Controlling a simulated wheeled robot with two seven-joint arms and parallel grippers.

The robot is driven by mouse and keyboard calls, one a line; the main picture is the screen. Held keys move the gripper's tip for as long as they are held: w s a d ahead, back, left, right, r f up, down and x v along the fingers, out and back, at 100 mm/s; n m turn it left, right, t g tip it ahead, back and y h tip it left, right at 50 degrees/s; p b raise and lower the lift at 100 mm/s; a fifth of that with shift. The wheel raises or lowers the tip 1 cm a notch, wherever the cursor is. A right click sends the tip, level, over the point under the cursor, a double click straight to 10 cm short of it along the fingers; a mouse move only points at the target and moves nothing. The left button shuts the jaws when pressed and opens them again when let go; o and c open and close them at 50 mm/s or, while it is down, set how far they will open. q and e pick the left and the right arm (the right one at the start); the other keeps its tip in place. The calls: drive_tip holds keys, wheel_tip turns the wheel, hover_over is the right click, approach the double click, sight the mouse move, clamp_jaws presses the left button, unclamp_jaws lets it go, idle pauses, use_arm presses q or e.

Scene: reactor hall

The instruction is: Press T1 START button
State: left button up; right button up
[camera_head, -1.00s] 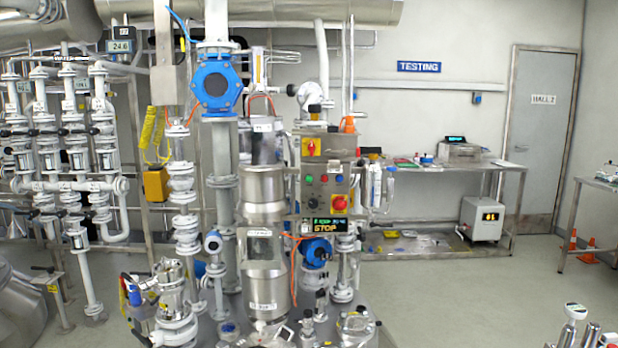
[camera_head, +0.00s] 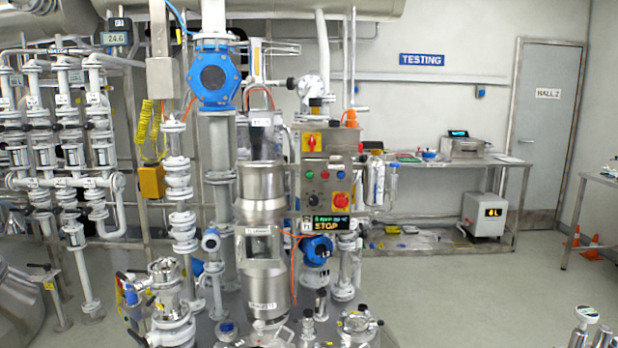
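A grey control panel (camera_head: 325,184) stands on the process rig near the middle of the view. It carries a row of small green, red and blue buttons, with the green button (camera_head: 309,175) at the left. Below them are a black knob (camera_head: 310,201) and a large red button (camera_head: 341,200) on yellow. A red switch on a yellow plate (camera_head: 311,142) sits above. A small display (camera_head: 326,225) under the panel reads STOP. The button labels are too small to read, so I cannot tell which is T1 START.
A steel vessel (camera_head: 262,215) and blue-flanged piping (camera_head: 214,77) stand left of the panel. Low fittings (camera_head: 357,324) stand in front. A steel bench (camera_head: 450,161) is at the back right. Open floor (camera_head: 460,290) lies to the right.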

drive_tip(key=shift+w+a+r, duration=0.1)
drive_tip(key=shift+w+r, duration=0.1)
drive_tip(key=shift+w, duration=0.15)
clamp_jaws()
drive_tip(key=shift+s+f, duration=0.1)
drive_tip(key=shift+s+f, duration=0.15)
drive_tip(key=shift+s, duration=0.2)
drive_tip(key=shift+w, duration=0.3)
idle(0.6)
